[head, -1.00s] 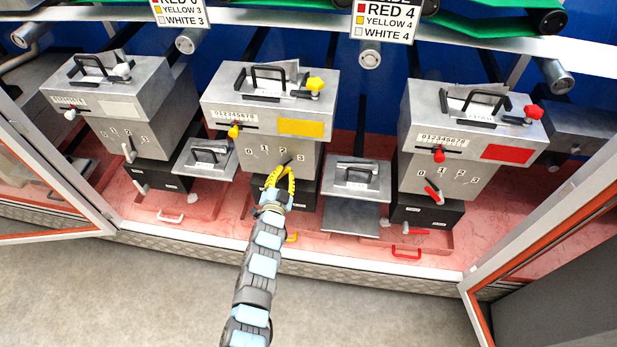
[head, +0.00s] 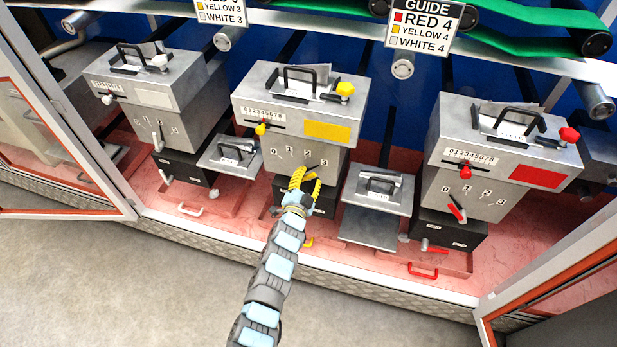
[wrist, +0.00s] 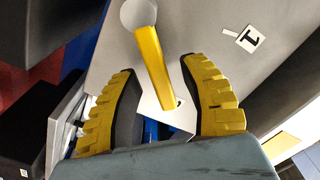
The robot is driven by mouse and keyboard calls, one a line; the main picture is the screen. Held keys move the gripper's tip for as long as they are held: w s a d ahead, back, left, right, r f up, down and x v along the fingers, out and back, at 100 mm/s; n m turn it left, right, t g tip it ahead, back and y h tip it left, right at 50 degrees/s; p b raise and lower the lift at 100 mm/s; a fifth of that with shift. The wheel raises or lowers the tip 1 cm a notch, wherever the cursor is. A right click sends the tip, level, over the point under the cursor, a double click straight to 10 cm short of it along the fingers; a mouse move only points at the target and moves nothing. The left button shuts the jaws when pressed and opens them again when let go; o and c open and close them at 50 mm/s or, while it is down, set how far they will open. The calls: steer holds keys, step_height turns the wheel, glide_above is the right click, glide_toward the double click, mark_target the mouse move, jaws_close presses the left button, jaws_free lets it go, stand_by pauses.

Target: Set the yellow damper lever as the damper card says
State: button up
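The yellow-marked hoist box (head: 328,130) stands in the middle of the row. Its front carries a 0 to 3 scale (head: 285,153). My gripper (head: 304,178) is in front of the lower part of this face and hides part of it. In the wrist view my gripper (wrist: 160,115) is open. The yellow lever (wrist: 152,60) with its pale round end (wrist: 138,14) reaches between the yellow-padded fingers, with gaps on both sides. Contact cannot be told. A 1 label (wrist: 250,39) shows to the right. A hanging card (head: 220,12) reads YELLOW 3, WHITE 3; its heading is cut off.
The GUIDE card (head: 426,24) reads RED 4, YELLOW 4, WHITE 4. A white-marked box (head: 152,97) stands left and a red-marked box (head: 537,175) right, each with levers. Open door frames flank the bay. A small lidded grey unit (head: 377,190) sits right of my gripper.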

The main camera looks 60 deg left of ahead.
steer(key=shift+s+d, duration=0.1)
steer(key=shift+s, duration=0.05)
steer(key=v, duration=1.1)
steer(key=shift+s+d, duration=0.25)
steer(key=shift+d, duration=0.05)
stand_by(0.7)
